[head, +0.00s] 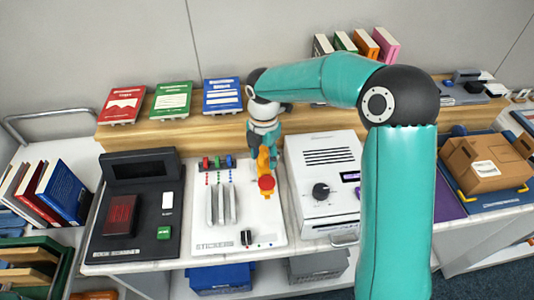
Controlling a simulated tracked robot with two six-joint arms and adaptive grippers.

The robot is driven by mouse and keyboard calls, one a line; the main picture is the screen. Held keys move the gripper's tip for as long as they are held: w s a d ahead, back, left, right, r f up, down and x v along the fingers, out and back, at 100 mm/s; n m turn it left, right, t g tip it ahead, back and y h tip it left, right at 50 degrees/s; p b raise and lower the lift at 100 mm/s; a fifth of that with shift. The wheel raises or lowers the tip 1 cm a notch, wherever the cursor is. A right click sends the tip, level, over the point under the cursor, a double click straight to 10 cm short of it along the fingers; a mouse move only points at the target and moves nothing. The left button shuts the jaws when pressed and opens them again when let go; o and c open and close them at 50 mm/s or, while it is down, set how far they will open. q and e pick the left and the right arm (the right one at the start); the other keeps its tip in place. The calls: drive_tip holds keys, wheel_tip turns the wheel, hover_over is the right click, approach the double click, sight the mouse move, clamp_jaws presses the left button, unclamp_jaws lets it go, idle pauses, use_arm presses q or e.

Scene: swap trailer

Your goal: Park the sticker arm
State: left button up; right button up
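The white sticker machine (265,228) stands on the counter left of centre, with lettering on its front edge. A yellow-orange arm with a round red end (266,183) stands over its right part; I take it for the sticker arm. My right gripper (268,150) comes down from above at the upper end of this arm, touching or very close to it. Its fingertips are small and overlap the orange parts, so I cannot tell whether they are closed on it. My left gripper is out of view.
A black machine with a red window (120,215) stands to the left, a white box with a dark knob (325,165) to the right. Books stand on the wooden shelf (160,135) behind. A cardboard box (487,163) sits in a tray at far right. Blue bin (220,278) below.

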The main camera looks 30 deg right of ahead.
sight(264, 156)
drive_tip(key=shift+w, duration=0.1)
drive_tip(key=shift+w+r, duration=0.1)
drive_tip(key=shift+r, duration=0.55)
wheel_tip(264, 156, up, 11)
drive_tip(key=shift+f, duration=0.2)
